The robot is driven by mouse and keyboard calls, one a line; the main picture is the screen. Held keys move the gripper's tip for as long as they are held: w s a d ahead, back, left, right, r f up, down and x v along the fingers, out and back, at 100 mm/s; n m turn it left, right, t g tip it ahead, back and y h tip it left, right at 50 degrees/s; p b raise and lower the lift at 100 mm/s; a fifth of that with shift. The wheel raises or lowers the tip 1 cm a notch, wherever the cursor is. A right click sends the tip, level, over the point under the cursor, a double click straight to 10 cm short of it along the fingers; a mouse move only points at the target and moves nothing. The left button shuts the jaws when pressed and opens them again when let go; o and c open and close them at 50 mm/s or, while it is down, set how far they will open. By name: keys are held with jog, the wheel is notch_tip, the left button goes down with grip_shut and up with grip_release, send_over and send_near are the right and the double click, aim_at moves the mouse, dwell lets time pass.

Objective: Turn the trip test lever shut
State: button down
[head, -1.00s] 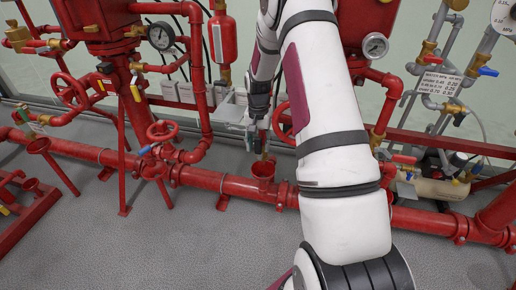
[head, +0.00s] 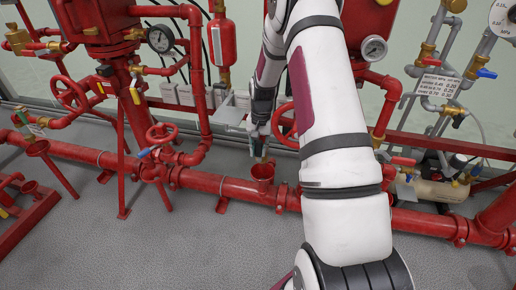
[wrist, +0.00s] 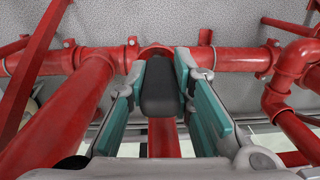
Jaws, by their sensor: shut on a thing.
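My gripper (head: 258,138) is at the far pipework, just above a red funnel cup (head: 262,174) on the floor pipe. In the wrist view its two teal-padded fingers (wrist: 165,92) stand on either side of a dark grey lever handle (wrist: 158,90), which I take to be the trip test lever. The gripper is shut on this handle. The lever's base and pivot are hidden in both views. A short brass-coloured piece shows dimly between the gripper and the cup in the head view.
A red pipe (head: 228,187) runs across behind the clear grey floor (head: 190,245). Gauges and small valves crowd the right side.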

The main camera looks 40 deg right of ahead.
aim_at(262, 141)
jog(key=shift+s+d+t, duration=0.2)
jog(key=shift+s+t, duration=0.1)
jog(key=shift+y, duration=0.3)
jog(key=c, duration=1.4)
grip_release()
jog(key=shift+s+d+r, duration=0.1)
jog(key=shift+r, duration=1.15)
jog(key=shift+s+d+r, duration=0.1)
jog(key=shift+s+r, duration=0.05)
jog(key=shift+r, duration=1.05)
jog(key=shift+s+d+r, duration=0.1)
jog(key=shift+r, duration=1.15)
